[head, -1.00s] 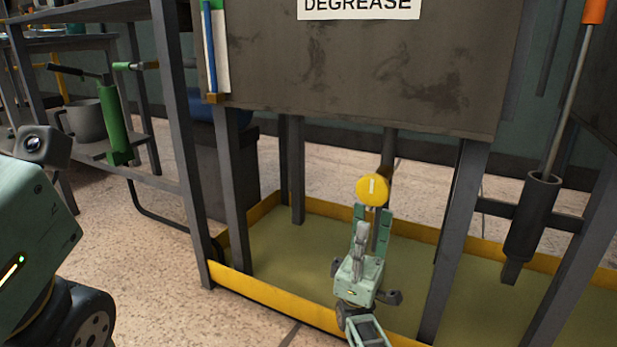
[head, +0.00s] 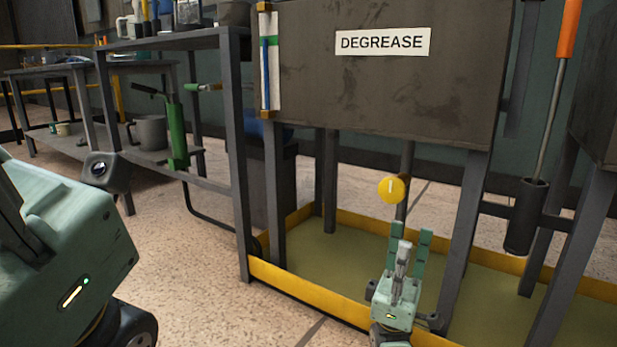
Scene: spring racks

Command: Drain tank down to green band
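The dark tank (head: 440,100) carries a DEGREASE label (head: 383,42) and stands on legs. On its left edge is a sight gauge (head: 273,80), a white strip with a blue column and a green band (head: 270,41) near its upper part. The exact liquid level is too small to tell. A round yellow valve knob (head: 392,189) with a pale upright mark is below the tank. My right gripper (head: 411,228) points up just below and right of the knob, its fingers apart and empty. My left arm shows at the left; its gripper is out of view.
A yellow-rimmed catch tray (head: 310,297) lies under the tank, with legs rising from it. An orange-handled rod with a dark cylinder (head: 526,215) hangs at right.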

